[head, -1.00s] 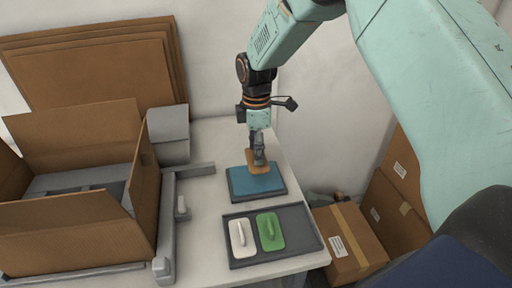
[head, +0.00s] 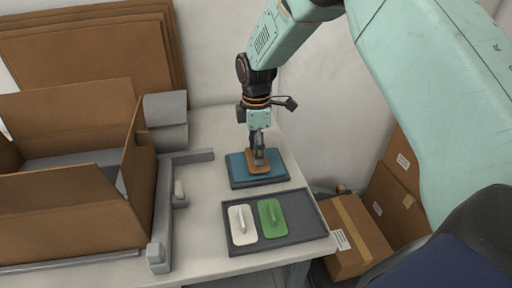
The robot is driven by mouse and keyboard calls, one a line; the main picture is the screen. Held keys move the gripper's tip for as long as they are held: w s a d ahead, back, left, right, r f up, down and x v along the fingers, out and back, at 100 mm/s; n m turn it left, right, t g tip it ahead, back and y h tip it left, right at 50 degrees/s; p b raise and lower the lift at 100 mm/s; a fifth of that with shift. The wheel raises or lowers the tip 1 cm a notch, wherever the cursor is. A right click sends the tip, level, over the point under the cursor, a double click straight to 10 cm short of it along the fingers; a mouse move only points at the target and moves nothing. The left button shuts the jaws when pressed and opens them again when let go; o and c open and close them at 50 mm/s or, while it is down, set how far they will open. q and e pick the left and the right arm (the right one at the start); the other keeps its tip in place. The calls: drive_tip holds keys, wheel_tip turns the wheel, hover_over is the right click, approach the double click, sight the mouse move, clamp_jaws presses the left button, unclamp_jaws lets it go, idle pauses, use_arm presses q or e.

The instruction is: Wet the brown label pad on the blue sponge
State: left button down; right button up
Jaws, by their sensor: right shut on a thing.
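The brown label pad (head: 259,168) is in my right gripper (head: 259,156), which points down and is shut on it. The pad lies flat over the middle of the blue sponge (head: 275,168) and appears to touch it. The sponge sits in a dark tray (head: 262,184) near the back right of the table. The gripper hides part of the pad and some of the sponge. My left gripper is not in view.
A grey tray (head: 294,240) in front holds a white pad (head: 242,225) and a green pad (head: 272,218). An open cardboard box (head: 70,213) stands left beside a grey rail (head: 166,215). Closed boxes (head: 355,238) stand right, beyond the table edge.

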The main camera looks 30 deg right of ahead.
drive_tip(key=shift+w+a, duration=0.1)
drive_tip(key=shift+f, duration=0.15)
idle(0.3)
drive_tip(key=shift+f, duration=0.4)
idle(0.4)
drive_tip(key=shift+f, duration=0.1)
idle(2.2)
drive_tip(key=shift+p, duration=0.3)
drive_tip(key=shift+r+p, duration=0.8)
wheel_tip(320, 180, up, 6)
drive_tip(key=p, duration=0.5)
drive_tip(key=shift+f+p, duration=0.15)
drive_tip(key=shift+p, duration=0.15)
drive_tip(key=shift+f, duration=0.1)
